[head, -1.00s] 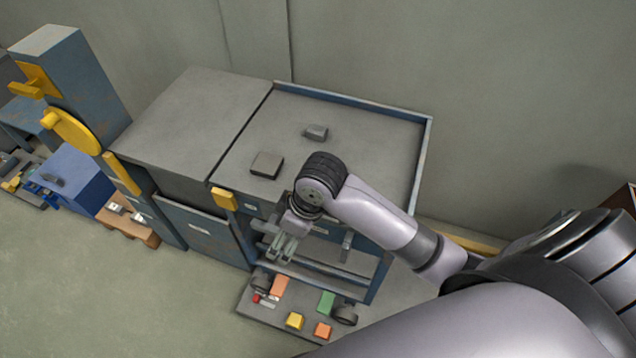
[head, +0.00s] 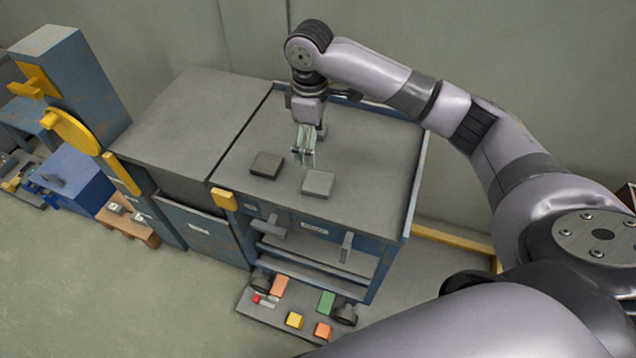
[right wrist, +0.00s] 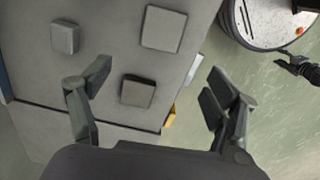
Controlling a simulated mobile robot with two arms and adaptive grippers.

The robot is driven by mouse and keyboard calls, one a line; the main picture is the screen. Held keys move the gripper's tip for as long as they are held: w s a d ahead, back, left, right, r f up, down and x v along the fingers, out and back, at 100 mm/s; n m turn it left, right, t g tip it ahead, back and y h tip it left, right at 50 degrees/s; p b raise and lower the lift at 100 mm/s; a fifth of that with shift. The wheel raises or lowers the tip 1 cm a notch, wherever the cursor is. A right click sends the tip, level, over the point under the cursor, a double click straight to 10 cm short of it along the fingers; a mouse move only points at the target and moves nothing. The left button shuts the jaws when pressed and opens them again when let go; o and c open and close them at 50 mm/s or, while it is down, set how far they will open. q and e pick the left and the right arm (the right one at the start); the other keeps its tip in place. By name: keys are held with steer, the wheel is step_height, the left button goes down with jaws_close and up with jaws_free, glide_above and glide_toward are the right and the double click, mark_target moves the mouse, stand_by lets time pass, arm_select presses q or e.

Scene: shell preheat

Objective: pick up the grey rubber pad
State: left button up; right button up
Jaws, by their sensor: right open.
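Three grey pieces lie apart on the grey bench top (head: 365,190). One is a dark, flat, square piece (head: 266,164), at the lower middle of the right wrist view (right wrist: 138,92). One is a mid-grey flat piece (head: 318,183), at the top of the wrist view (right wrist: 163,28). The third is a smaller grey block (head: 321,131), partly behind my gripper, at upper left in the wrist view (right wrist: 65,37). I cannot tell for sure which is the rubber pad. My right gripper (head: 304,162) is open and empty above the bench, among the pieces.
A raised blue rim (head: 424,165) edges the bench's right side. A yellow handle (head: 223,199) is at its front left corner. Below, a low tray (head: 258,312) holds several coloured blocks. A blue column with yellow parts (head: 75,85) stands left.

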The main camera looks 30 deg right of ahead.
mark_target(312, 180)
step_height(312, 180, down, 13)
steer(key=shift+a, duration=0.1)
stand_by(0.4)
steer(key=shift+s, duration=0.1)
steer(key=c, duration=1.3)
steer(key=shift+r, duration=0.1)
